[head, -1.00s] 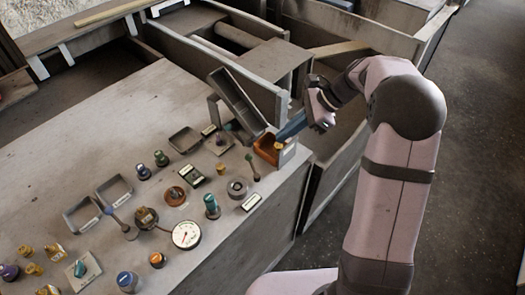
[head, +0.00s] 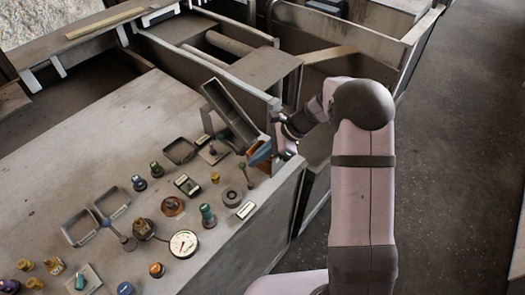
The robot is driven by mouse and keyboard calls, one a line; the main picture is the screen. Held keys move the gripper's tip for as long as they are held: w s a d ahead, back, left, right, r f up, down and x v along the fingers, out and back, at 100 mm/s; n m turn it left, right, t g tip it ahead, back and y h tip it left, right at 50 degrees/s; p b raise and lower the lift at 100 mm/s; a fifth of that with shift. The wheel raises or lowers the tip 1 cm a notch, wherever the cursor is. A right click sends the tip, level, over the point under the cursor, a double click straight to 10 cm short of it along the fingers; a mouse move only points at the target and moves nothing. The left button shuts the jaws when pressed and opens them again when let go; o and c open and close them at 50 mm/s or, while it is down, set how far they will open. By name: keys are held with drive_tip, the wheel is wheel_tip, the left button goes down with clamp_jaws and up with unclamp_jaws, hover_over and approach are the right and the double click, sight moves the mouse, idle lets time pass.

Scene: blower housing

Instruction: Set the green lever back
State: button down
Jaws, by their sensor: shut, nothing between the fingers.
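The green lever (head: 243,168) is a small green knob on a thin stem near the right edge of the grey panel. Its stem leans, with the knob up and left of its foot. My gripper (head: 257,156) has blue fingers and is shut and empty. Its fingertips are just above and right of the green knob in the head view, in front of an orange holder. I cannot tell whether they touch the lever.
A tilted grey open box (head: 229,113) stands close behind my gripper. A black ring (head: 232,196), a labelled block (head: 246,210) and a teal knob (head: 207,214) sit near the lever. A dial gauge (head: 183,244) lies further left.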

sight(241, 165)
drive_tip(key=shift+a+f, duration=0.2)
drive_tip(key=shift+w+a+n+g, duration=0.1)
drive_tip(key=shift+a+n+g, duration=0.35)
drive_tip(key=shift+n, duration=0.35)
drive_tip(key=n+g, duration=0.1)
drive_tip(key=a+n, duration=0.1)
drive_tip(key=shift+n+g+h+p, duration=0.3)
drive_tip(key=shift+g, duration=0.05)
drive_tip(key=n+g, duration=0.1)
drive_tip(key=a+n+g+h, duration=0.1)
drive_tip(key=n, duration=0.1)
drive_tip(key=a+n+g, duration=0.1)
drive_tip(key=shift+s+a+n+h, duration=0.25)
drive_tip(key=shift+n+h, duration=0.15)
drive_tip(key=shift+s+a, duration=0.35)
drive_tip(key=shift+a, duration=0.25)
drive_tip(key=shift+r, duration=0.1)
